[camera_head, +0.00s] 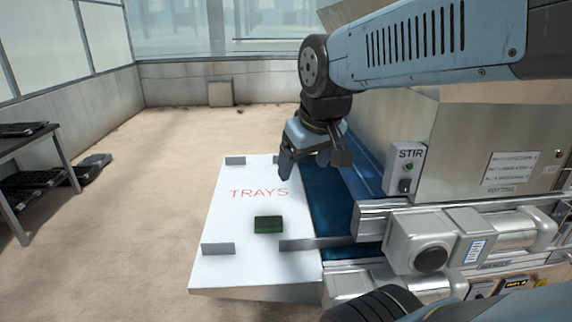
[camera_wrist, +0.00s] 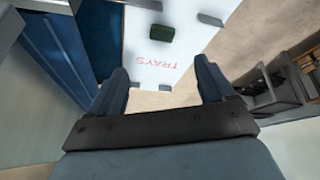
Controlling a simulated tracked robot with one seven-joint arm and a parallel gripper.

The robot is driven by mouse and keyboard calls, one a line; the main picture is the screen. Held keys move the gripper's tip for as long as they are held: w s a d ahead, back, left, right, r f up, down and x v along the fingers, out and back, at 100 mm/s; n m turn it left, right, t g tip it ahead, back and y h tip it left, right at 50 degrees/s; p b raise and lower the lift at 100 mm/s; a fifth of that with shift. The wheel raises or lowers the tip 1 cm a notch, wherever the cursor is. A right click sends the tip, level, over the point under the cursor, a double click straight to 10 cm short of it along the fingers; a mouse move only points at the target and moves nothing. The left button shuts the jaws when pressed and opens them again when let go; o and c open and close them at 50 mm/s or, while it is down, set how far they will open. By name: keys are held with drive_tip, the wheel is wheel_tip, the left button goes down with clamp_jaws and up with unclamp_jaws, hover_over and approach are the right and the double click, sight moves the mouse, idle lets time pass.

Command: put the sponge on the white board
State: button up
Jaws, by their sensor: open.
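The sponge (camera_head: 268,224) is a small dark green block. It lies on the white board (camera_head: 226,262), which has the red word TRAYS on it, on the board's near half. In the wrist view the sponge (camera_wrist: 161,33) sits on the white board (camera_wrist: 178,72) near the top, beyond my fingers. My gripper (camera_head: 300,172) hangs above the far right part of the board, apart from the sponge. In the wrist view my gripper (camera_wrist: 162,80) has its two blue fingers spread wide with nothing between them.
Low grey brackets (camera_head: 218,249) stand on the board's edges. A blue conveyor belt (camera_head: 333,205) runs along its right side, beside the machine with the STIR switch box (camera_head: 404,168). A dark table (camera_head: 25,140) stands at the left.

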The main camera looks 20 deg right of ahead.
drive_tip(key=shift+s+a+r+m+t, duration=0.15)
drive_tip(key=shift+s+m, duration=0.2)
drive_tip(key=shift+s, duration=0.45)
drive_tip(key=shift+s+m+t, duration=0.15)
drive_tip(key=shift+s+m, duration=0.2)
drive_tip(key=shift+s, duration=0.4)
drive_tip(key=shift+c, duration=0.3)
